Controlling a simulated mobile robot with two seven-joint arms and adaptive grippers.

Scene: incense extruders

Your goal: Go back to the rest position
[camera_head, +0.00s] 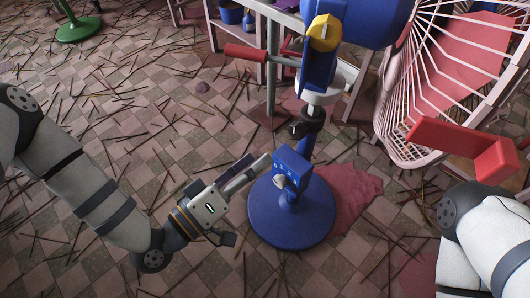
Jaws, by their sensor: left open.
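My left gripper (240,203) is open, low in the middle of the view, with nothing seen between its fingers. Its upper finger reaches close to the blue post of an incense extruder; I cannot tell whether they touch. The extruder (322,62) has a blue and yellow head, a red-gripped lever (245,53) and a round blue base (268,222) on the floor. A blue block (292,167) with a small knob sits low on its post. My right arm comes in at the lower right; its gripper is outside the view.
A pink wire basket (440,85) stands at the right, beside a red angular bar (465,145). A shelf with blue containers (231,14) stands behind. A green round base (79,29) is at the far left. Thin sticks litter the tiled floor.

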